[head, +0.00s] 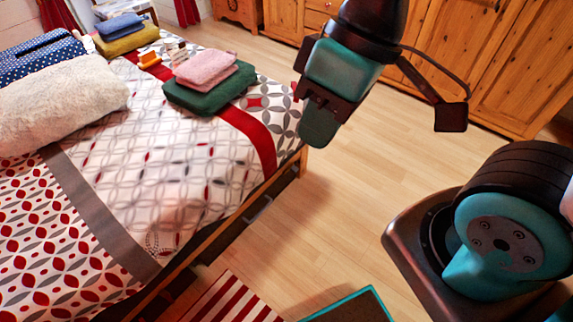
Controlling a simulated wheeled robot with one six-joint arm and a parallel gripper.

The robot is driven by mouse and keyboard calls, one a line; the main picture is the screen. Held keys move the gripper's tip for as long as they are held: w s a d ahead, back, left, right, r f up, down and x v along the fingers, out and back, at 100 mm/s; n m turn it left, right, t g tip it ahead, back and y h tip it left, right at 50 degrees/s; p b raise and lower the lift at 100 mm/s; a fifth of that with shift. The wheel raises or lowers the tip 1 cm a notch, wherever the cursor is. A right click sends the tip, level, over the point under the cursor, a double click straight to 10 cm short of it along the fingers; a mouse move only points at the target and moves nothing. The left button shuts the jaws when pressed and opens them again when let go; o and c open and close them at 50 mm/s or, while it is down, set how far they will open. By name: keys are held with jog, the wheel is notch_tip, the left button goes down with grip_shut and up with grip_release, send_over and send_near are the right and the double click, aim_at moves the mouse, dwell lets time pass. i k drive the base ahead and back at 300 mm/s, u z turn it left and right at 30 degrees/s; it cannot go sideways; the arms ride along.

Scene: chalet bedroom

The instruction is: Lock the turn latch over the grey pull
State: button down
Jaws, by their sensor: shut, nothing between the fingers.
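A small grey curved piece that looks like a pull (262,207) shows low on the long side of the bed, in the shadow under the mattress edge. I cannot make out a turn latch over it. My gripper (318,128) hangs at the upper middle, pointing down, near the foot corner of the bed. It is shut and holds nothing. It is apart from the grey piece, up and to the right of it in the picture.
The bed (150,190) fills the left, with green and pink folded towels (213,85) near its foot. Wooden cupboards (520,60) line the back. A striped red and white thing (232,300) and a teal-edged mat (352,308) lie at the front. The wood floor (330,220) between is clear.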

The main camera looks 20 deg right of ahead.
aim_at(295, 170)
jog(key=k, duration=0.65)
jog(key=u, duration=0.65)
jog(key=i, duration=1.4)
jog(key=z, duration=0.75)
